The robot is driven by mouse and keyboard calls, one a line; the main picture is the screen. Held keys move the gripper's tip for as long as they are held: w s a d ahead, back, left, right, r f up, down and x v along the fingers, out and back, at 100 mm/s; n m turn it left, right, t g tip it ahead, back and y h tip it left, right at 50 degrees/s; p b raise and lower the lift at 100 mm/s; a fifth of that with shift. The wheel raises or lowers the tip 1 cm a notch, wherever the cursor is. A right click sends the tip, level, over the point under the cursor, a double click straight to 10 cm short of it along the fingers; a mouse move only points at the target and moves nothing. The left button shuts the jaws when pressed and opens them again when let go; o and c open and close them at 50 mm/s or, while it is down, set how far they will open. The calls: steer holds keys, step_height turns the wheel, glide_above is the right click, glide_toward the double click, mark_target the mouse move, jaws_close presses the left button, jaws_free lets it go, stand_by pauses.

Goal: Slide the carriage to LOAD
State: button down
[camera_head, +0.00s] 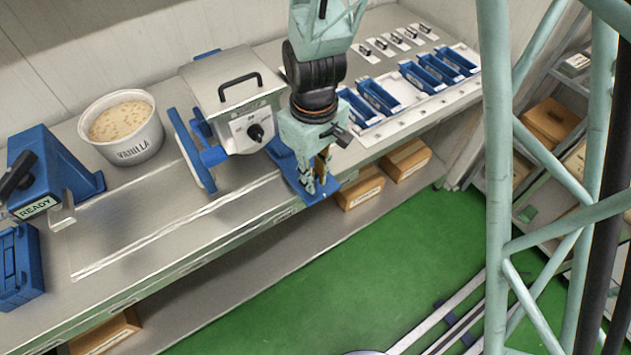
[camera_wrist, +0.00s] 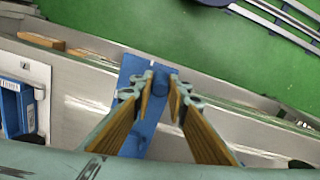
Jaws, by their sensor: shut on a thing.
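The blue carriage (camera_head: 322,193) sits at the right end of the track on the bench's front edge, beside the metal kettle machine (camera_head: 245,105). My gripper (camera_head: 320,183) reaches down over it. In the wrist view my gripper (camera_wrist: 164,82) has its tan-padded fingers around an upright blue post (camera_wrist: 161,86) on the carriage plate (camera_wrist: 133,140) and is shut on it. The fingers hide part of the post. No LOAD mark is readable in either view.
The long track (camera_head: 160,245) runs clear to the left along the bench. A white vanilla tub (camera_head: 130,150) and a blue station with a READY sign (camera_head: 38,207) stand to the left. Blue trays (camera_head: 380,97) stand to the right. Boxes (camera_head: 405,160) sit on the lower shelf.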

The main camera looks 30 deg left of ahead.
steer(key=shift+w+d, duration=0.25)
steer(key=shift+w, duration=0.2)
steer(key=c, duration=2.5)
jaws_free()
steer(key=shift+c, duration=0.2)
steer(key=shift+r, duration=0.15)
step_height(320, 180, up, 12)
